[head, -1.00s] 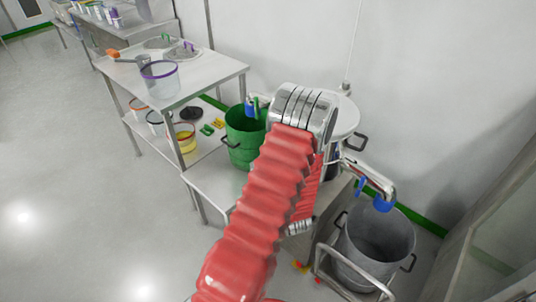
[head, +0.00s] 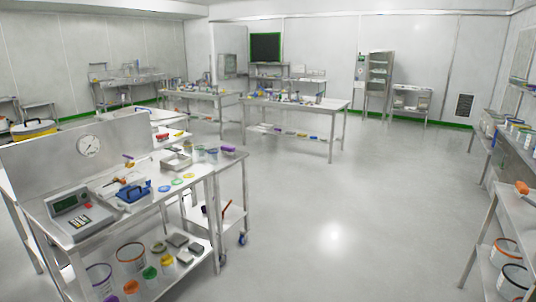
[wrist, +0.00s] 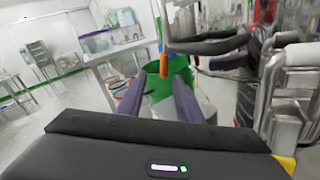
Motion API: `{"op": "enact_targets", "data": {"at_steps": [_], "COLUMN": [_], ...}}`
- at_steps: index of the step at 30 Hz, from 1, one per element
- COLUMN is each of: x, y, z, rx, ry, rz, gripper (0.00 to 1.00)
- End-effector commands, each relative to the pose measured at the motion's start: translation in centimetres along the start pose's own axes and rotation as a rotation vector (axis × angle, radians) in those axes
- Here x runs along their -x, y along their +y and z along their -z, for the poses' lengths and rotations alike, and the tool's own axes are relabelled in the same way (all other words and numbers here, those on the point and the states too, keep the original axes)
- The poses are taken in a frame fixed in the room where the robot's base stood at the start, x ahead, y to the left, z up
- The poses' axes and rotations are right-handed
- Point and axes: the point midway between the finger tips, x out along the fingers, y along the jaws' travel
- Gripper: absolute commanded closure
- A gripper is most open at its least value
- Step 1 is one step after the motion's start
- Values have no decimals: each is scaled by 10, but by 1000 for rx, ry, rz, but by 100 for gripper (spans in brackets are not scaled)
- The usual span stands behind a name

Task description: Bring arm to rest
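My gripper (wrist: 159,84) shows in the wrist view with its two dark fingers apart and nothing held between them. A green bucket (wrist: 165,68) appears beyond and between the fingers; the fingers overlap it in the picture, and I cannot tell the distance. My arm is not in the head view, so its overall pose is hidden.
In the head view, a steel bench (head: 150,205) with a scale (head: 75,215) stands at the near left, and a shelf rack (head: 512,215) at the right. Grey floor (head: 360,230) lies clear between them. Metal tubing (wrist: 275,90) is at the right in the wrist view.

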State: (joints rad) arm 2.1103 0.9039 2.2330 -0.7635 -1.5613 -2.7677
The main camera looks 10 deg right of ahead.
Motion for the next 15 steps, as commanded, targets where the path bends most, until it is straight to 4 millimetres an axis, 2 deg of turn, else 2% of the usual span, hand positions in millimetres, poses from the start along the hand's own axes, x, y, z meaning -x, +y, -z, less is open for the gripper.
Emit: {"op": "enact_targets", "data": {"at_steps": [5, 8, 15], "x": [-19, -36, -73], "y": [26, 51, 129], "z": [0, 0, 4], "rx": [-41, -90, -235], "ry": [45, 95, 232], "rz": [-25, -40, -56], "gripper": [67, 67, 67]}}
